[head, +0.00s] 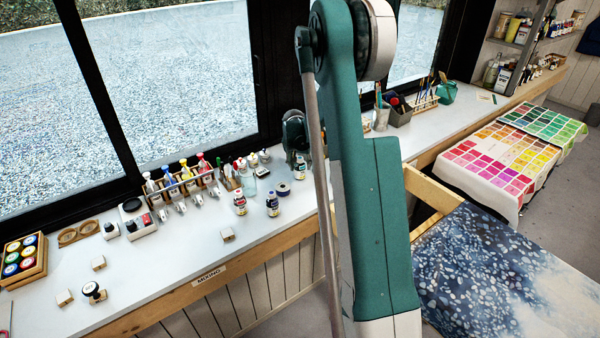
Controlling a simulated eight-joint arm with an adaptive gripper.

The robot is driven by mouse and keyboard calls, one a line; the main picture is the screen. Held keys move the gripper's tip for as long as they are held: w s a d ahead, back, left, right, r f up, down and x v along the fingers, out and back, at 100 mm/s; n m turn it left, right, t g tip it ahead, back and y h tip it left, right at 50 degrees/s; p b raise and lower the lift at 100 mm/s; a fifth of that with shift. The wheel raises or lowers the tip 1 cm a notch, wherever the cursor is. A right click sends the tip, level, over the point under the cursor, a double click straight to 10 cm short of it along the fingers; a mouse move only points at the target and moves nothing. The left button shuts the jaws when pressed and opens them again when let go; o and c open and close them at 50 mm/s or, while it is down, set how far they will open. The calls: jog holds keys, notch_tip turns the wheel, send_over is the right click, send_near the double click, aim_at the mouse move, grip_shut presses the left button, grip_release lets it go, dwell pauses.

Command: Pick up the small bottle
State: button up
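Several small bottles stand on the pale counter (190,255) under the window, and I cannot tell which one is meant. A white bottle with a red and dark label (240,203) and a dark-blue-labelled bottle (272,205) stand upright near the counter's middle. A small white bottle with a black cap (110,230) stands further left. A little group of small capped bottles (252,160) stands behind, near the window. My gripper is not in view; only my teal and grey arm crosses the picture, hiding part of the counter behind it.
A clear jar (249,185), a tape roll (284,189), a dark green rounded object (294,132), a small wooden block (228,234) and a wooden box of colored jars (24,260) are also there.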

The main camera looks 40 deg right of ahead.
jog(key=shift+x, duration=1.45)
jog(key=c, duration=0.7)
